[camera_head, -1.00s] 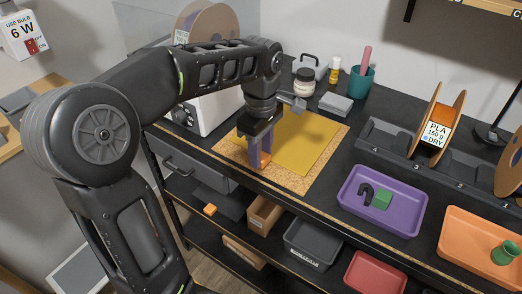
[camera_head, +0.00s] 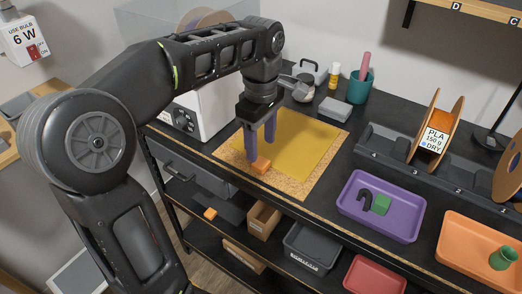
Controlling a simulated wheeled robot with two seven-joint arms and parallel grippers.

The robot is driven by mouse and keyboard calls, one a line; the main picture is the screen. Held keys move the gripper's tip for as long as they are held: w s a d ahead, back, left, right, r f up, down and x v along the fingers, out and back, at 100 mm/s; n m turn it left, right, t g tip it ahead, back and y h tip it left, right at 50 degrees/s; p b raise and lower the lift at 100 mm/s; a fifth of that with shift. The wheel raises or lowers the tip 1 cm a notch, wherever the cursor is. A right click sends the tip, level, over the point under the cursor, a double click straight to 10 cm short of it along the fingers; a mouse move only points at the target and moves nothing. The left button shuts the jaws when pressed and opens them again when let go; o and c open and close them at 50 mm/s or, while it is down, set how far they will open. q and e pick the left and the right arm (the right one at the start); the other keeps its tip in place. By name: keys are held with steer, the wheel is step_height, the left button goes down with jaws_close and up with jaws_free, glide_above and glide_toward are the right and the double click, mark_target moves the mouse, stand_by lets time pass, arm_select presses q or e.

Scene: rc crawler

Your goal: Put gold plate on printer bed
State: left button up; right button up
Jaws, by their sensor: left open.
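The gold plate (camera_head: 300,145) lies flat on a cork-coloured board on the dark bench. A small orange block (camera_head: 261,166) sits at the plate's near left edge. My left gripper (camera_head: 262,152) points down just above the block. Its two purple fingers are open and apart, with nothing held between them. The white boxy machine (camera_head: 211,108) behind my left arm may be the printer; its bed is hidden by the arm. My right gripper is not in view.
A purple tray (camera_head: 381,232) with a green block and a dark hook, and an orange tray (camera_head: 455,240), stand to the right. A teal cup (camera_head: 360,88), a grey box (camera_head: 334,109) and jars stand behind the plate. Bins fill the shelf below.

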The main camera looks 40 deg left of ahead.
arm_select(q)
step_height(320, 180, up, 7)
steer(key=p, duration=0.5)
steer(key=shift+p, duration=0.35)
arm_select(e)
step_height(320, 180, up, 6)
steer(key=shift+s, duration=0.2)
arm_select(q)
steer(key=shift+o, duration=0.3)
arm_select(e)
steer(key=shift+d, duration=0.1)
arm_select(q)
steer(key=f+b, duration=0.5)
steer(key=shift+s+a, duration=0.1)
steer(key=shift+a, duration=0.1)
steer(key=shift+r, duration=0.3)
steer(key=shift+f, duration=1.35)
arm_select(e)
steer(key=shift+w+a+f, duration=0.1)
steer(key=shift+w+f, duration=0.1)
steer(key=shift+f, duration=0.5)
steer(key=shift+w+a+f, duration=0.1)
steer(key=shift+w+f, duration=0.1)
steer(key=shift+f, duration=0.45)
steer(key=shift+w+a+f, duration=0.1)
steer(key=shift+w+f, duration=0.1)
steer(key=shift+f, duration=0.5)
